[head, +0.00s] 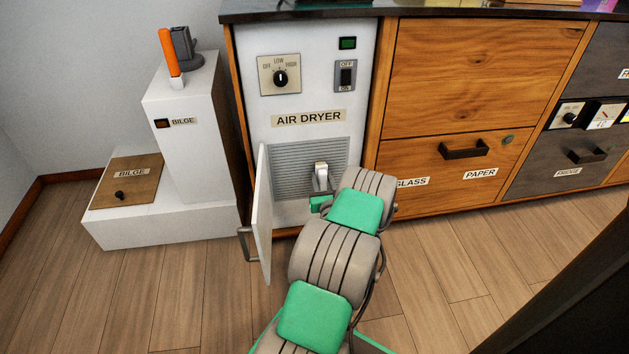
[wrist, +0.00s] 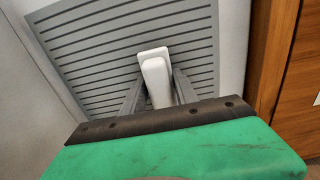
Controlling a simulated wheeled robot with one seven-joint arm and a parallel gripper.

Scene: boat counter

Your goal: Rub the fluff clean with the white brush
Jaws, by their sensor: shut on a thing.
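My gripper (wrist: 160,92) is shut on a white brush (wrist: 155,70), seen between its two grey fingers in the wrist view. In the head view the white brush (head: 321,172) shows at the end of my arm, in front of the grey slatted grille (head: 290,160) of the air dryer (head: 309,100). The grille also fills much of the wrist view (wrist: 85,50). I cannot tell whether the brush touches the slats. No fluff can be made out on the visible slats. My arm hides the grille's lower right part in the head view.
The dryer's white door (head: 262,215) stands open at the left of my arm, with a grey handle (head: 246,245). Wooden drawers (head: 480,90) are on the right. A white bilge box (head: 180,120) with an orange-handled object (head: 168,52) stands left. Floor in front is clear.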

